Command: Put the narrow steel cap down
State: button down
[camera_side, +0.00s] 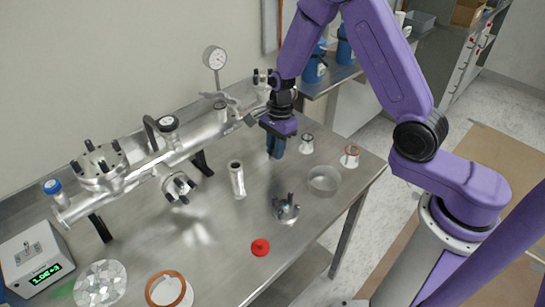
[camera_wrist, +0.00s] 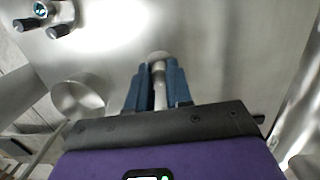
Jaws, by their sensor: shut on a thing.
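My gripper (camera_side: 276,150) points down over the far right part of the steel table, with its blue fingers low near the tabletop. In the wrist view my gripper (camera_wrist: 158,82) is shut on the narrow steel cap (camera_wrist: 159,68), a slim bright piece with a rounded end between the two fingers. In the side view the fingers hide the cap. I cannot tell whether the cap touches the table.
The long steel chamber (camera_side: 150,165) lies left of my gripper. A steel tube (camera_side: 237,180), a clamp piece (camera_side: 286,212), a red cap (camera_side: 260,247) and a round metal container (camera_side: 323,179) stand in front. Two small ringed parts (camera_side: 307,144) (camera_side: 351,156) are to the right.

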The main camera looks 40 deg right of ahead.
aim_at(273, 166)
jog(key=shift+w+f, duration=0.6)
jog(key=shift+f, duration=1.55)
jog(key=shift+f, duration=0.15)
jog(key=c, duration=1)
grip_release()
jog(key=shift+c, duration=0.2)
